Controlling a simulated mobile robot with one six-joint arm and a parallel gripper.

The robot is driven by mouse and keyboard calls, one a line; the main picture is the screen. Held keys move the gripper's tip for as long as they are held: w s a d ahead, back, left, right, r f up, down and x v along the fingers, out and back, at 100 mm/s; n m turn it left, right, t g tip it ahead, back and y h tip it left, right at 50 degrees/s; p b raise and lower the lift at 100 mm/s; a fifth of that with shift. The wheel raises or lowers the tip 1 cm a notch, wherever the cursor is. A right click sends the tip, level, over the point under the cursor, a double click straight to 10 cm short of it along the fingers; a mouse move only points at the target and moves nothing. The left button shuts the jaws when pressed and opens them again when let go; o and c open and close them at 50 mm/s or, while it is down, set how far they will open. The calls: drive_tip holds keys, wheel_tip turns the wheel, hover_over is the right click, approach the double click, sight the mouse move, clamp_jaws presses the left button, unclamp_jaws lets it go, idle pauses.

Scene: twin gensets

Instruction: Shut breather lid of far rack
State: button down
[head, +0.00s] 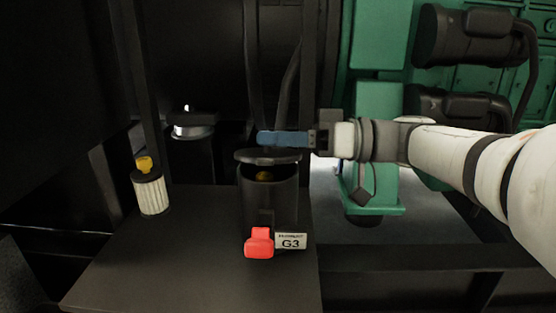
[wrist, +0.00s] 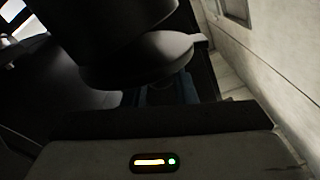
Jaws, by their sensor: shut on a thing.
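A black canister (head: 282,195) stands on a dark shelf, with a plate marked G3 (head: 291,241) at its front. Its dark round lid (head: 262,158) sits nearly level over the mouth. A gap remains under the lid, and something yellow (head: 263,176) shows inside. My gripper (head: 283,138) reaches in from the right, and its blue fingers lie at the lid's upper edge. It is shut on the lid; the exact contact is hard to see. In the wrist view the dark lid (wrist: 135,72) is close in front of the blue fingers (wrist: 182,88), which are partly hidden.
A red block (head: 259,243) is at the canister's front. A pale filter with a yellow top (head: 149,186) stands at left. Another dark canister (head: 193,155) is behind. Dark posts and green machinery (head: 375,120) flank my arm. The shelf's front (head: 190,280) is clear.

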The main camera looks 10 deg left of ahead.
drive_tip(key=shift+s+f+b, duration=0.25)
drive_tip(key=shift+f+b, duration=0.25)
drive_tip(key=shift+b, duration=0.35)
drive_tip(key=shift+s+f+b, duration=0.25)
drive_tip(key=shift+f+b, duration=0.25)
drive_tip(key=shift+b, duration=0.35)
drive_tip(key=shift+s+f+b, duration=0.1)
drive_tip(key=shift+f+b, duration=0.05)
drive_tip(key=shift+b, duration=0.15)
drive_tip(key=c, duration=1.2)
unclamp_jaws()
drive_tip(key=shift+d, duration=0.1)
drive_tip(key=shift+w+d+r+p, duration=0.15)
drive_tip(key=shift+d+p, duration=0.4)
drive_tip(key=shift+d, duration=1.4)
drive_tip(key=shift+w+d+r+p, duration=0.15)
drive_tip(key=shift+d+p, duration=0.35)
drive_tip(key=shift+d, duration=1.45)
